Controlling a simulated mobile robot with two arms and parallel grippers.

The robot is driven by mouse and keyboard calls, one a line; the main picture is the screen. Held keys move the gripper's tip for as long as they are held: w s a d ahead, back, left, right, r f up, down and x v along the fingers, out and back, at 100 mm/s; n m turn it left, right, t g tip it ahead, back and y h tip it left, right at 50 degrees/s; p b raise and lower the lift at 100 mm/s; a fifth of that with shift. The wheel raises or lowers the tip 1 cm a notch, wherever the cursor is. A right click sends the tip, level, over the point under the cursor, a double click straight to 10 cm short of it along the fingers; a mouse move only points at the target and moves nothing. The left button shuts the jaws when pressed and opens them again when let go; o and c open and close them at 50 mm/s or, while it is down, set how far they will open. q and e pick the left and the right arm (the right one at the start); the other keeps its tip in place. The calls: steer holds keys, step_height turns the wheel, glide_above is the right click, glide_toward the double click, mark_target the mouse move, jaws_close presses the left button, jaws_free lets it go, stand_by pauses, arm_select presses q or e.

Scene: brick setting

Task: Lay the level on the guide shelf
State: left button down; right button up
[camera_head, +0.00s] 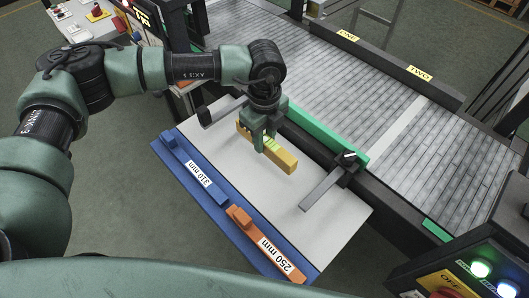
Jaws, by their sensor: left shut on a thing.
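The level (284,160) is a yellow bar with a pale green patch near its middle. My left gripper (265,144) points down and is shut on the level around its middle. The level lies over the pale grey shelf (330,225) beside the conveyor; whether it touches the surface I cannot tell. The gripper's fingers hide part of the level. My right gripper is not in view.
A blue bar marked 310 mm (181,159) and an orange bar marked 250 mm (266,240) lie along the shelf's blue near edge. A green rail (315,136) and grey clamp arm (322,188) border the conveyor (400,110). A lit button panel (475,270) stands lower right.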

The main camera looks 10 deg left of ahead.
mark_target(264, 164)
arm_select(q)
step_height(264, 164, down, 4)
steer(key=shift+r, duration=0.1)
step_height(264, 164, down, 4)
steer(key=shift+r+p, duration=0.25)
steer(key=shift+p, duration=0.3)
steer(key=shift+f, duration=0.2)
steer(key=shift+f, duration=0.1)
steer(key=c, duration=1.5)
jaws_free()
steer(key=shift+f, duration=0.1)
steer(key=shift+c, duration=0.2)
steer(key=o, duration=0.4)
